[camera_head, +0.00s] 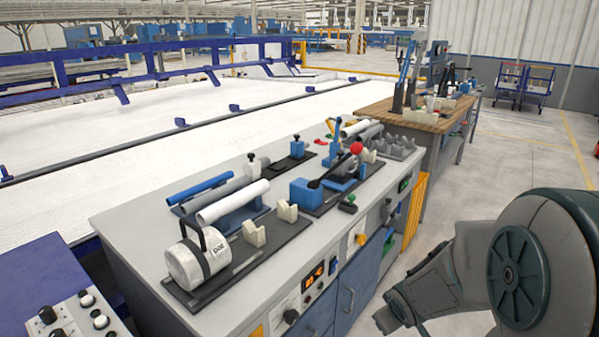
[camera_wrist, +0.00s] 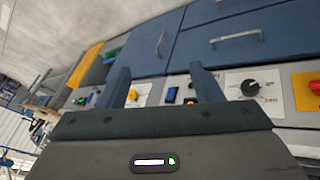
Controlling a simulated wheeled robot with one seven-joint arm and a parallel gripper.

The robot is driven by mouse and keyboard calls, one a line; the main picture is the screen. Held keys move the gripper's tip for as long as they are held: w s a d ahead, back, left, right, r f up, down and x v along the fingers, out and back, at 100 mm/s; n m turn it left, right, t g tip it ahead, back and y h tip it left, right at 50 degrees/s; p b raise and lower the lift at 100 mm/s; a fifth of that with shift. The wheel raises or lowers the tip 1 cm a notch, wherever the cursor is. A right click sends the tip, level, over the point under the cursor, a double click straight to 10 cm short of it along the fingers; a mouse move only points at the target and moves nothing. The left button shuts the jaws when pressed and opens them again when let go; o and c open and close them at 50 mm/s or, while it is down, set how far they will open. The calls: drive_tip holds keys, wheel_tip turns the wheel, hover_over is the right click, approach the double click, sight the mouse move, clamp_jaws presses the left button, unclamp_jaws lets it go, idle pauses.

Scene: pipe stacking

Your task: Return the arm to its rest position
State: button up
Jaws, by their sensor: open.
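My arm (camera_head: 470,262) shows at the lower right of the head view, in front of the workbench's control-panel side; my gripper itself is not clearly visible there. In the wrist view, my gripper (camera_wrist: 162,85) has its two fingers spread apart, with nothing between them. Behind the fingers is the front of the bench, with its knobs, buttons and blue drawers (camera_wrist: 235,38). My gripper is apart from the pipes. A blue pipe (camera_head: 200,187), a grey pipe (camera_head: 215,194) and a white pipe (camera_head: 233,201) lie side by side on a holder on the bench.
The workbench (camera_head: 130,222) carries a white cylinder (camera_head: 197,258), a blue clamp device with a red ball (camera_head: 356,148), and more pipes and grey holders at its far end. A wooden table (camera_head: 415,119) stands behind. Open floor (camera_head: 500,165) lies to the right.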

drive_tip(key=s+a+r+m+g+p, duration=0.1)
drive_tip(key=s+a+r+m+p, duration=0.1)
drive_tip(key=s+r, duration=0.5)
drive_tip(key=s+a+r+m+g+y+p, duration=0.1)
drive_tip(key=s+a+r+m+g+p, duration=0.1)
drive_tip(key=s+r, duration=0.6)
wheel_tip(320, 180, up, 5)
drive_tip(key=a+m+p, duration=0.1)
drive_tip(key=a+p, duration=0.1)
drive_tip(key=p, duration=0.1)
drive_tip(key=shift+a+f+m+p, duration=0.15)
drive_tip(key=shift+m+p, duration=0.15)
